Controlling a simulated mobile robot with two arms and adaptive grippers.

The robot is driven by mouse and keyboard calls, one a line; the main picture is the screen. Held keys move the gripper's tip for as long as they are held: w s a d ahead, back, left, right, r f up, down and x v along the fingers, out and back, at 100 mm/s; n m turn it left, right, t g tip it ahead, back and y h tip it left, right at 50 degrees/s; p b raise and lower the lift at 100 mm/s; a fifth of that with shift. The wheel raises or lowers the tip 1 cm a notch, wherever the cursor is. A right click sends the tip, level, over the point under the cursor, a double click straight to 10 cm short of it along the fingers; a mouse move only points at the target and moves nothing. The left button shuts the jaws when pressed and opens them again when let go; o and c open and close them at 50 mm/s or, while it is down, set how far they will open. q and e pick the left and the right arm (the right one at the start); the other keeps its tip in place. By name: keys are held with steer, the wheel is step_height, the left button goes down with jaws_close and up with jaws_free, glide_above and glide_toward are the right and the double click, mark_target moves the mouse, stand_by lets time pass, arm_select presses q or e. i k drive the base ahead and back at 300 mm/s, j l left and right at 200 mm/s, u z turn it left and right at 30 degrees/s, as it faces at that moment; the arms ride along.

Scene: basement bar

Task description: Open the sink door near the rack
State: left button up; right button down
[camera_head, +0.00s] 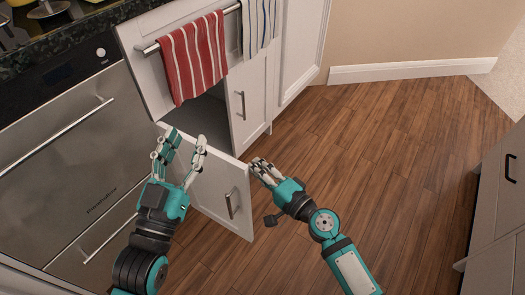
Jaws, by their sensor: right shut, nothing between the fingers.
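The towel rack (190,30) is a metal bar on the white sink front, with a red striped towel (195,58) and a blue striped towel (259,24) on it. Below it, the left white sink door (212,199) stands swung out, with its handle (231,205) near its free edge and a dark cabinet interior (207,115) behind it. The other white door (252,98) is closed. My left gripper (184,145) is open and empty by the door's upper left part, covering some of it. My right gripper (258,166) is shut and empty beside the door's free edge; contact is unclear.
A stainless dishwasher (65,160) with a bar handle is at the left, under a dark counter (70,30). Grey cabinets (497,210) stand at the right edge. The wooden floor (390,150) between is clear.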

mark_target(221, 192)
steer(key=l, duration=0.15)
steer(key=k+u, duration=0.1)
steer(key=u, duration=0.3)
steer(key=k+u, duration=0.15)
steer(key=u, duration=0.2)
steer(key=k+u, duration=0.1)
steer(key=u, duration=0.3)
